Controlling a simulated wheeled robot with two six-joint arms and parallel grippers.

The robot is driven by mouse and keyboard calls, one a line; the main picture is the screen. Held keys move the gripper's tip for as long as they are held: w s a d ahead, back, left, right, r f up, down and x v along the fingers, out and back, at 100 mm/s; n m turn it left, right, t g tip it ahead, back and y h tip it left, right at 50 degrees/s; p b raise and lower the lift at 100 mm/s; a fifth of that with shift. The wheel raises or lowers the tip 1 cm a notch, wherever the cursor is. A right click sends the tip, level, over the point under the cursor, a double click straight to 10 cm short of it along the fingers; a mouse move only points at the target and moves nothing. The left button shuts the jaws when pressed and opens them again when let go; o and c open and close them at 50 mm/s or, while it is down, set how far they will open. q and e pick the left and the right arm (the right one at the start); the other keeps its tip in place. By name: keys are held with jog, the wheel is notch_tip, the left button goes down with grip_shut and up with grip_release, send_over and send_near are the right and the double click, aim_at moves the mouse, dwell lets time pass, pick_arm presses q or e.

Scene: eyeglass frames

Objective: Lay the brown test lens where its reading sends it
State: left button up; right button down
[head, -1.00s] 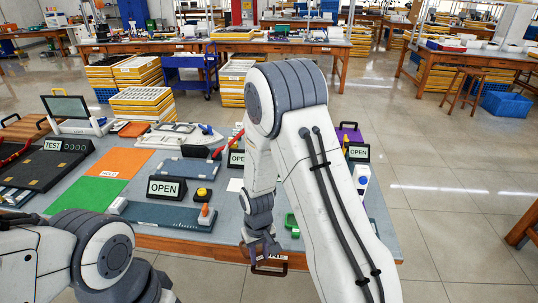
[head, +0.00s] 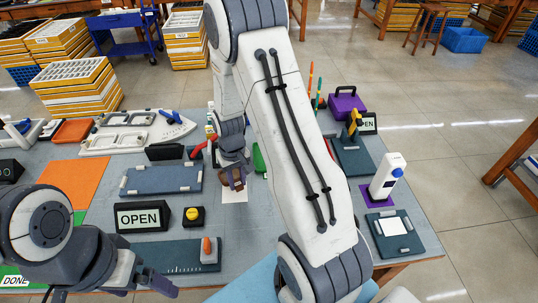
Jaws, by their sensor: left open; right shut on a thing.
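My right gripper (head: 234,174) is shut on a small brown thing (head: 238,184), likely the brown test lens. It holds this over or on a white card (head: 235,195) near the table's middle; I cannot tell whether they touch. The fingers and wrist hide much of the lens. My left gripper (head: 158,284) is open and empty, low at the near left. An orange mat (head: 62,185) and a green mat lie at the left, with a DONE label (head: 15,281) at the near left corner.
An OPEN sign (head: 140,217) and a yellow button (head: 193,215) stand between the grippers. A blue-grey tray (head: 160,180) lies behind them. A white device (head: 387,177), a purple box (head: 346,106) and a second OPEN sign (head: 368,123) stand right. My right arm covers the table's middle.

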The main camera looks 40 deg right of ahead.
jog(key=d+r+m, duration=0.1)
jog(key=d, duration=0.4)
jog(key=w+d+r+m+b, duration=0.1)
jog(key=d, duration=0.4)
jog(key=d+r+b, duration=0.1)
jog(key=d, duration=0.4)
jog(key=shift+w+r+m, duration=0.3)
jog(key=shift+m, duration=0.1)
jog(key=s+d+r+m+b, duration=0.2)
jog(key=s+d+r, duration=0.2)
jog(key=d, duration=0.7)
jog(key=w+a+f, duration=0.2)
jog(key=a, duration=0.1)
jog(key=w+a+f+p, duration=0.1)
jog(key=a+f, duration=0.1)
jog(key=a, duration=0.1)
jog(key=w+a+f, duration=0.2)
jog(key=a, duration=0.1)
jog(key=shift+w+a+f, duration=0.2)
jog(key=shift+w+a, duration=0.15)
jog(key=shift+a, duration=0.05)
jog(key=shift+f, duration=2)
jog(key=shift+f, duration=0.1)
jog(key=c, duration=0.6)
grip_release()
